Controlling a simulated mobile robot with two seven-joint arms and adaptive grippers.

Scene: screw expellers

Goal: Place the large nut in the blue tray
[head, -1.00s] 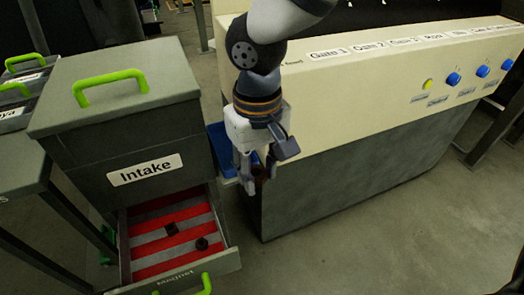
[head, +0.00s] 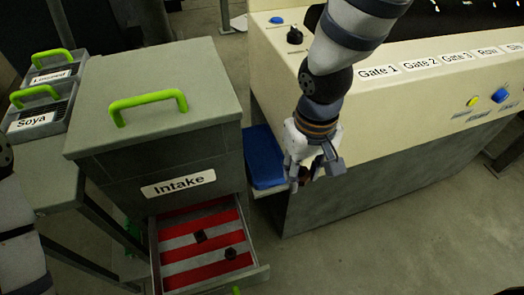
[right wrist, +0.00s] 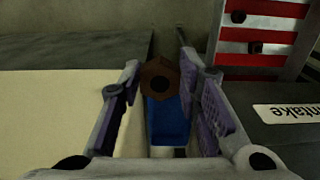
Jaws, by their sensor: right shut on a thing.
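The large nut (right wrist: 159,80) is a brown hexagonal nut with a dark hole. In the right wrist view it sits between the fingers of my right gripper (right wrist: 158,98). In the head view my right gripper (head: 304,182) points down, shut on the nut, which is dark and hard to make out there. The blue tray (head: 263,155) lies on a ledge between the intake cabinet and the cream machine, just left of the gripper. The tray also shows behind the nut in the right wrist view (right wrist: 168,122). My left gripper is out of view.
The grey Intake cabinet (head: 150,100) has its striped drawer (head: 190,277) pulled out with two dark pieces inside. The cream machine (head: 430,75) stands right of the tray. Bins labelled Linseed and Soya (head: 30,122) are at the left.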

